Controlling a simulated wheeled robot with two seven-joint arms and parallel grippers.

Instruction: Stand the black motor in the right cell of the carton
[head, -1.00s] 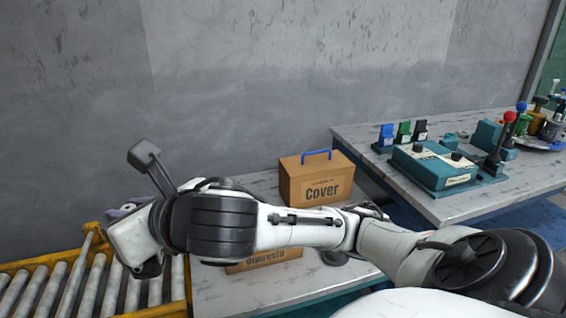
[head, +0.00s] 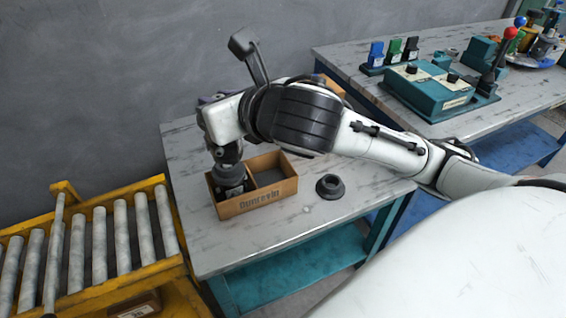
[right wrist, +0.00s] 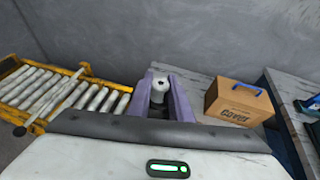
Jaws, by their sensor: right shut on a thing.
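The carton (head: 262,204) stands on the table, with a left and a right cell. Its right cell (head: 270,176) looks empty. A dark motor (head: 232,178) with a grey upper part stands in the left cell, its top partly hidden by my right arm. My right gripper (right wrist: 161,95) has purple fingers, shut on a piece with a pale round end (right wrist: 160,85) and a darker lower part, which I take to be the black motor. In the head view my arm hides the held piece, and only a bit of purple gripper shows behind and left of the carton. My left gripper is not in view.
A black flanged part (head: 330,187) lies on the table right of the carton. The Cover box (right wrist: 238,102) stands at the back, mostly behind my arm in the head view. A yellow roller conveyor (head: 95,240) is at left. A teal control unit (head: 440,88) is on the right table.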

